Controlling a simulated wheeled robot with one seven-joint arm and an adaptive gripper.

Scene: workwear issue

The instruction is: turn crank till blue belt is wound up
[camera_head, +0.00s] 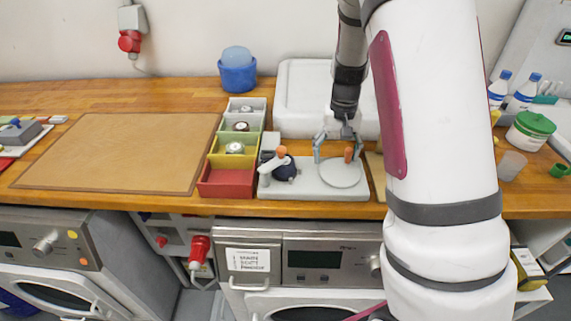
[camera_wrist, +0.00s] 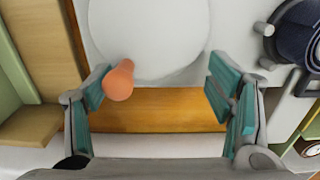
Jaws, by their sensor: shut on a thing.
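The winder has a light grey base (camera_head: 315,192) on the wooden counter. A round pale disc (camera_head: 340,176) on its right carries an upright orange crank knob (camera_head: 348,156). The dark blue belt (camera_head: 285,170) is a compact roll at the base's left, beside a grey lever with an orange tip (camera_head: 281,151). In the wrist view the knob (camera_wrist: 118,82) lies against the left finger, with a visible gap to the right finger. The blue roll (camera_wrist: 302,35) shows at top right.
Colored bins (camera_head: 226,190), some holding round items, stand just left of the base. A white tray (camera_head: 297,75) is behind. A brown mat (camera_head: 118,150) lies clear at left. Bottles (camera_head: 521,97) and a green-lidded tub (camera_head: 530,131) stand at right. My arm hides part of the counter.

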